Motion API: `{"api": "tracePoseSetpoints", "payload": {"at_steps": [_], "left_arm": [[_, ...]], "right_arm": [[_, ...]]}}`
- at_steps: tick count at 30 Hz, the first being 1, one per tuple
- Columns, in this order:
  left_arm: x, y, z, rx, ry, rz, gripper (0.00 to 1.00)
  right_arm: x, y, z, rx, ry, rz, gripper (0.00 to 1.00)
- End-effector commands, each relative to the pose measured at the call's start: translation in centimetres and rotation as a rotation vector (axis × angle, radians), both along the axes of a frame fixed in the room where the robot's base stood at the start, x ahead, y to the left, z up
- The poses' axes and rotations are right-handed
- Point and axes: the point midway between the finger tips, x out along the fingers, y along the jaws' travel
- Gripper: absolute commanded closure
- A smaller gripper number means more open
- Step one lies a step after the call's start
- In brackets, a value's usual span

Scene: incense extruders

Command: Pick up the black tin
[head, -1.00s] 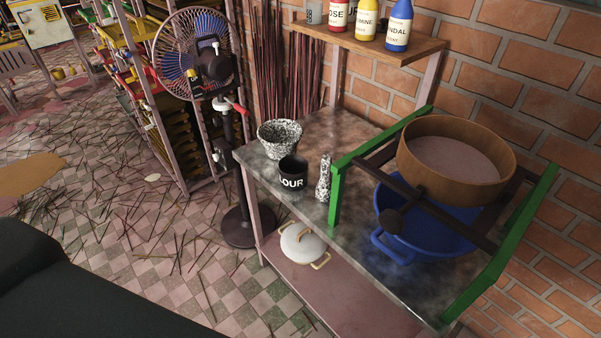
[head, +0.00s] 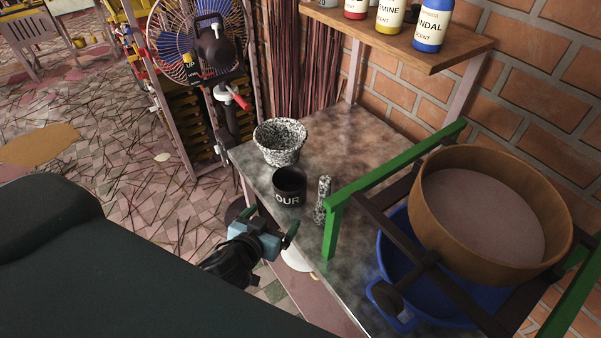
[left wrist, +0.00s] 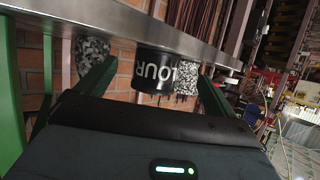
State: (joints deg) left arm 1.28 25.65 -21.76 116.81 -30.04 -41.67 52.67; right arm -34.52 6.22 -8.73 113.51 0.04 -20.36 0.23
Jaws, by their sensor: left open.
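The black tin (head: 289,190) stands upright near the front edge of the metal table, with white letters on its side, of which "OUR" shows in the head view. In the left wrist view the tin (left wrist: 152,72) appears upside down, ahead of and between the two green fingers. My left gripper (head: 271,222) is open and empty, in front of the table edge and just short of the tin, with its fingers toward it. My right gripper is in neither view.
A speckled mortar (head: 280,143) stands behind and left of the tin; a speckled pestle (head: 323,199) stands close to its right. A green frame (head: 331,232) holds a wooden sieve (head: 440,225) over a blue basin (head: 393,268) at right. A fan (head: 200,45) stands at left.

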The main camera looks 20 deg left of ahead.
Motion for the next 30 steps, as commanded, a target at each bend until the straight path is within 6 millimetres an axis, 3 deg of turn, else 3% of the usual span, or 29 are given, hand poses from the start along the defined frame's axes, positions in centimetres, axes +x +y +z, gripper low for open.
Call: {"api": "tracePoseSetpoints", "payload": {"at_steps": [5, 13, 23, 30], "left_arm": [[0.5, 0.1, 0.5, -0.004, -0.015, 0.009, 0.06], [1.8, 0.2, 0.1, -0.002, -0.017, 0.01, 0.06], [3.2, 0.2, -0.4, -0.003, -0.016, 0.009, 0.06], [6.2, 0.4, -0.5, 0.0, -0.02, 0.009, 0.06]], "right_arm": [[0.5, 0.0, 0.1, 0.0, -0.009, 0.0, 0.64], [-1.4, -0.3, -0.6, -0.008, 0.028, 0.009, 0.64], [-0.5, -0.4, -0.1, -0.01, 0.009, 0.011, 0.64], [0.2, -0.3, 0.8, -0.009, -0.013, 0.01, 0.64]]}}
